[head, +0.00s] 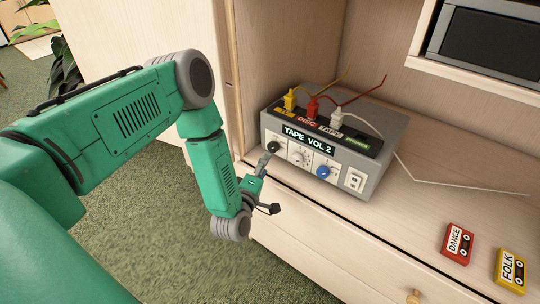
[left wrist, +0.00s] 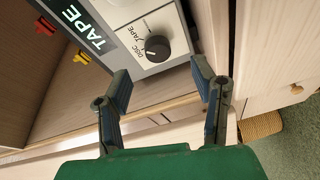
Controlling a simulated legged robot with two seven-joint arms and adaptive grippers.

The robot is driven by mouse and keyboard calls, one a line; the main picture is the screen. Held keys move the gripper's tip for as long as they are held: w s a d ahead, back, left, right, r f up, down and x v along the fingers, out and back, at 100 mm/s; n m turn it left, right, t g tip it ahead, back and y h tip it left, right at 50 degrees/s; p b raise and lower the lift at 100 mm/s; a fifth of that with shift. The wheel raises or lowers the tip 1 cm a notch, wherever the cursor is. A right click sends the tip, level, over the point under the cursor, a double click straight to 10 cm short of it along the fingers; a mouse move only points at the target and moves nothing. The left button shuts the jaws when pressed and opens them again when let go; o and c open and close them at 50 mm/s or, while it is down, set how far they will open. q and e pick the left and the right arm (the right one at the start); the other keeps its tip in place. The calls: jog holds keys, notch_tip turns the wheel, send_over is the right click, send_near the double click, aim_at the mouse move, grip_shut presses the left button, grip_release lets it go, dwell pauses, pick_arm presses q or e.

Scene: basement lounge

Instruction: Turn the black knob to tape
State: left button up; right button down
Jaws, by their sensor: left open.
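The black knob (head: 274,147) sits at the left end of the front of a grey box (head: 370,176) whose display reads TAPE VOL 2. In the left wrist view the black knob (left wrist: 157,48) shows close up, with DISC and TAPE printed beside it. Its pointer is too small to read surely. My left gripper (head: 267,181) is in front of the box's left end, close to the knob. In the left wrist view its two fingers (left wrist: 160,76) are spread, empty, with the knob just beyond the gap and not touched. My right gripper is out of view.
The box front also has a white knob (head: 299,157), a blue knob (head: 323,172) and a switch (head: 354,180). Yellow, red and white plugs with cables stand on top. Red DANCE (head: 458,243) and yellow FOLK (head: 510,270) cassettes lie on the right; the shelf between is clear.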

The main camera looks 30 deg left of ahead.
pick_arm(q)
jog(key=v, duration=0.5)
jog(key=shift+d, duration=0.1)
dwell(0.3)
